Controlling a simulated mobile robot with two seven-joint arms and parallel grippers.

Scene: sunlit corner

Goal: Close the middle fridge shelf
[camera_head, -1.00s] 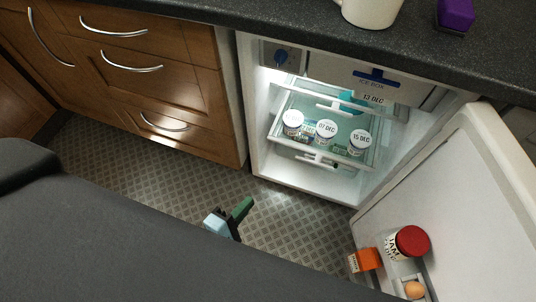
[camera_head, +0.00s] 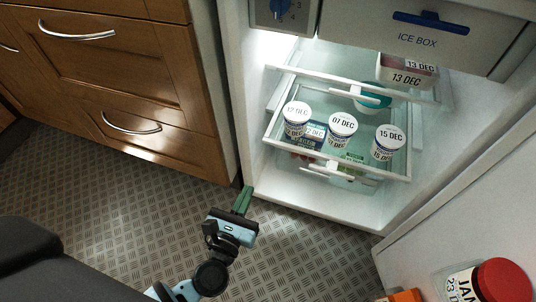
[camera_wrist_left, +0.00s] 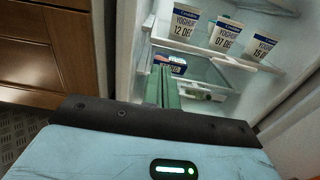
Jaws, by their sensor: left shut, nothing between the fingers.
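The fridge stands open. Its middle shelf (camera_head: 401,178) is pulled forward past the upper shelf (camera_head: 300,77) and carries three yoghurt pots, including the 07 DEC pot (camera_head: 342,131). The same shelf shows in the left wrist view (camera_wrist_left: 190,47), with its handle (camera_wrist_left: 232,62) at the front edge. A lower shelf handle (camera_head: 340,172) shows beneath it. My left gripper (camera_head: 243,199) is shut and empty, in front of the fridge's lower left edge, left of and apart from the middle shelf. Its green fingers (camera_wrist_left: 161,86) point toward the fridge. My right gripper is out of view.
The open fridge door (camera_head: 455,225) bounds the right side and holds a jam jar (camera_head: 490,283). Wooden drawers (camera_head: 115,75) stand at the left. The ice box (camera_head: 415,35) is above the shelves. Patterned floor (camera_head: 300,255) in front is clear.

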